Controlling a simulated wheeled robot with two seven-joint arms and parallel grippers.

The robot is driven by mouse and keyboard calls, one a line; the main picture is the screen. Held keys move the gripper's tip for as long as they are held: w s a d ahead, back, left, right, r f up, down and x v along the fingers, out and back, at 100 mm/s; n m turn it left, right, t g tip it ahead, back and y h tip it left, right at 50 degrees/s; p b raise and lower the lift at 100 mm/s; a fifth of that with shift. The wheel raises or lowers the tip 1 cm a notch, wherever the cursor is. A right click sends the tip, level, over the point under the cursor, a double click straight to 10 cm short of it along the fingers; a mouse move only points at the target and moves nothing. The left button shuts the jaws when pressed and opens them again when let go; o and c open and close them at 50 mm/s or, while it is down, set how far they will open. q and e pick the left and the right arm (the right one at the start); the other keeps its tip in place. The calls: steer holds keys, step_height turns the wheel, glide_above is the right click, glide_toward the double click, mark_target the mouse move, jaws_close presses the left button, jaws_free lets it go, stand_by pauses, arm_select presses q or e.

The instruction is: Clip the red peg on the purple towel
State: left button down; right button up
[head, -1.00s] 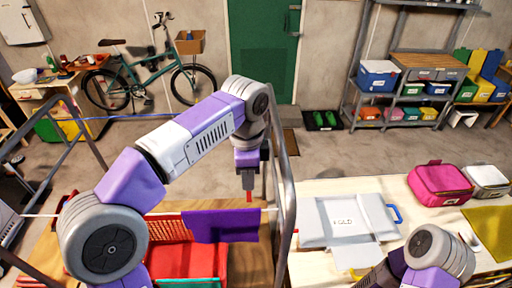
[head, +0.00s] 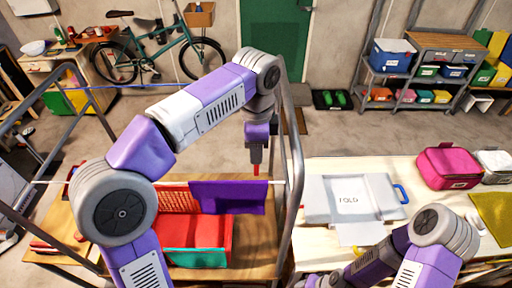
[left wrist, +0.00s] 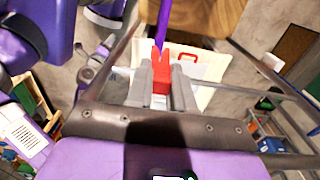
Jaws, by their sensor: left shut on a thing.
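The purple towel (head: 228,197) hangs over the line near its right end. My left gripper (head: 256,160) points down beside the towel's upper right corner and is shut on the red peg (head: 256,170). The peg's tip is close to the line; whether it touches towel or line is unclear. In the left wrist view the red peg (left wrist: 160,78) sits between the fingers of my left gripper (left wrist: 161,88). A narrow purple strip of the towel (left wrist: 163,24) shows just beyond the peg's prongs. My right arm is at the lower right; its gripper's fingers are not clear.
A metal frame rail (head: 294,150) stands close to the right of my left gripper. A red basket (head: 198,236) is below the towel. The pale table at right holds a folding board (head: 350,190) and a pink bag (head: 447,167).

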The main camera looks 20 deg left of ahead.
mark_target(256, 173)
arm_select(q)
steer(key=shift+f+b, duration=2.15)
steer(key=shift+f, duration=1.1)
steer(key=shift+f+b, duration=0.8)
steer(key=shift+f, duration=0.6)
steer(key=c, duration=0.9)
jaws_free()
step_height(256, 173, up, 8)
steer(key=shift+f+p, duration=0.2)
steer(key=shift+p, duration=0.6)
